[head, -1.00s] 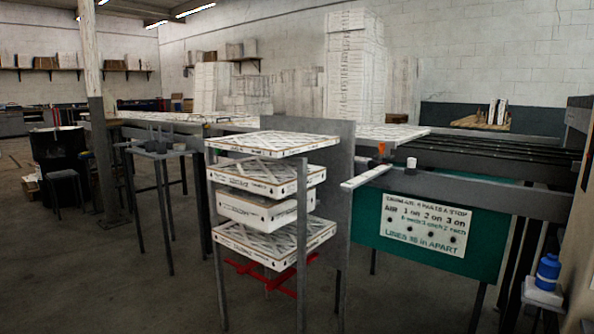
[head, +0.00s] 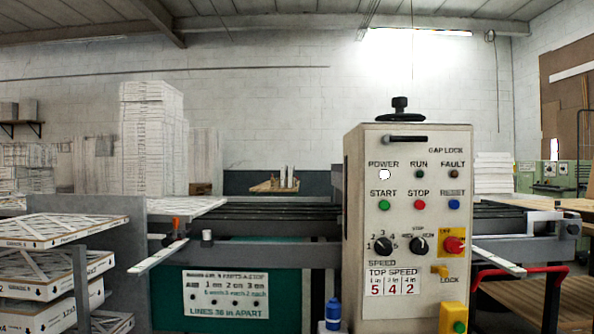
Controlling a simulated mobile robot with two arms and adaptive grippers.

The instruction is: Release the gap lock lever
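A beige control cabinet (head: 408,290) stands close in front, right of centre in the head view. The words GAP LOCK are printed at its upper right, and a black horizontal bar handle (head: 405,139) sits beside them near the top edge. A black knob (head: 400,104) on a stem stands on top of the cabinet. A small yellow lever (head: 440,271) labelled LOCK is on the lower front. Which of these is the gap lock lever is not certain. Neither of my grippers shows.
A red rotary switch (head: 454,245) and several buttons are on the panel. A blue bottle (head: 333,314) stands left of the cabinet's base. A rack of boxed filters (head: 60,228) is at the left. A red-handled cart (head: 520,290) stands at the right.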

